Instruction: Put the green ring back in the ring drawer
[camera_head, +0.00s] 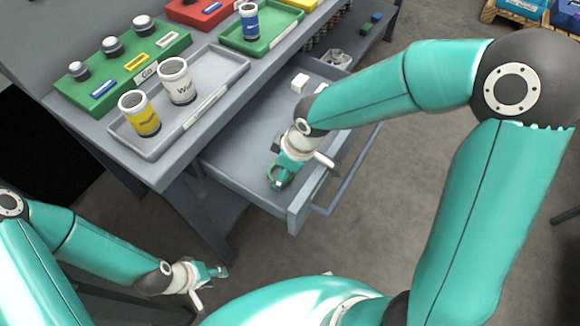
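The green ring (280,179) is at the fingertips of my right gripper (286,170), low over the floor of the open drawer (234,153) near its front left corner. I cannot tell whether the ring touches the drawer floor or is held, because the fingers partly cover it. My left gripper (215,272) is at the lower left, outside the drawer and away from the ring. No object shows in it; its finger gap is too small to make out.
A grey tray (221,84) on the bench holds a yellow-labelled can (139,114) and a white-labelled can (176,81). Behind are a green panel (123,70) and a green tray (262,36) with a blue can (249,21). White blocks (299,83) lie in the drawer. Its handle (348,174) sticks out.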

